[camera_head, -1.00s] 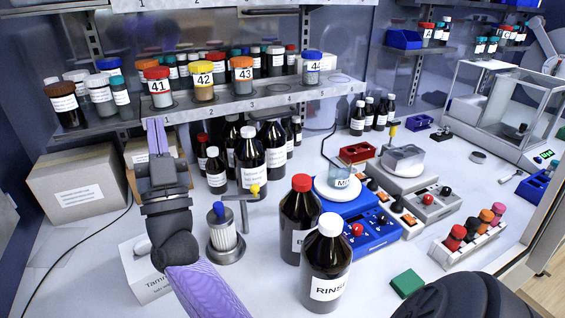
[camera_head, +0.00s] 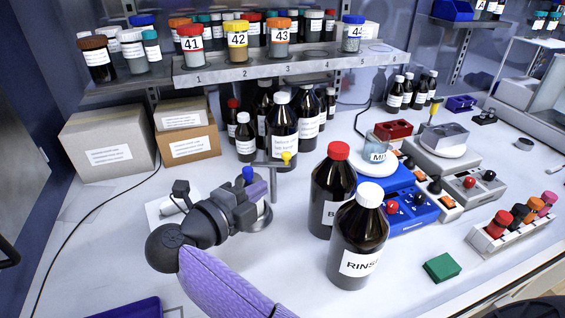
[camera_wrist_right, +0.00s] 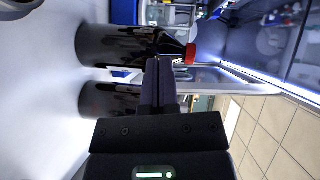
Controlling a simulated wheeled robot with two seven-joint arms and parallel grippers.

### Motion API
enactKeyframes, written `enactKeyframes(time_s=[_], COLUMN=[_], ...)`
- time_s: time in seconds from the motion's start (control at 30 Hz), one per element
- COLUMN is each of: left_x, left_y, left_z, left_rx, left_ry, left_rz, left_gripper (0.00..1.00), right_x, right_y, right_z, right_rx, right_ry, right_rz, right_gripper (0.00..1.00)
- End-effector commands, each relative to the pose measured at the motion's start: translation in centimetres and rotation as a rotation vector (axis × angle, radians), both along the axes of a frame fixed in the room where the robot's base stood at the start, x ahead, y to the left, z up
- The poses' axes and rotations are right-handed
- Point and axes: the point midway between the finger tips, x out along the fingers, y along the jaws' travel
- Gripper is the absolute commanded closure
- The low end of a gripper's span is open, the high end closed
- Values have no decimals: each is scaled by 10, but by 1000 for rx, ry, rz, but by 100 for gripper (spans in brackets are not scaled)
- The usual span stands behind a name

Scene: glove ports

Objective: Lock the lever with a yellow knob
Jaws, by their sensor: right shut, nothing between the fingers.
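The lever is a grey crossbar (camera_head: 266,164) on a slim upright post, with a yellow knob (camera_head: 287,157) at its right end. It stands in front of the dark bottles at the back. Beside it, a metal canister with a blue knob (camera_head: 247,173) is partly hidden by my right gripper (camera_head: 264,187). My right gripper points to the right, low over the bench, with purple fingers shut and empty. The fingers also show shut in the right wrist view (camera_wrist_right: 160,65), aimed towards the dark bottles. I cannot tell whether they touch the canister. My left gripper is out of view.
A red-capped bottle (camera_head: 334,190) and the white-capped RINSE bottle (camera_head: 358,240) stand to the right of my gripper. A shelf (camera_head: 290,68) with numbered jars crosses the back. Cardboard boxes (camera_head: 108,145) stand at left. The front left bench is fairly clear.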

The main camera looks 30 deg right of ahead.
Motion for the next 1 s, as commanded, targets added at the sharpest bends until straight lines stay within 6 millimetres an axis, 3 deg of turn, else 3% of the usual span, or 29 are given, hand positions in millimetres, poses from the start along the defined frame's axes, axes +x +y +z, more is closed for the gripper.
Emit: enactKeyframes(time_s=[0.37,0.6,1.0], left_x=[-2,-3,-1], left_y=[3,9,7], left_z=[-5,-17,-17], left_rx=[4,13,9], left_ry=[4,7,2], left_rz=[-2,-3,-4], left_gripper=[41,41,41], right_x=[28,58,62], right_y=[-78,-88,-90], right_z=[-10,-18,-17], right_rx=[-5,-2,0], right_ry=[0,0,1], right_rz=[-3,0,0], right_gripper=[100,100,100])
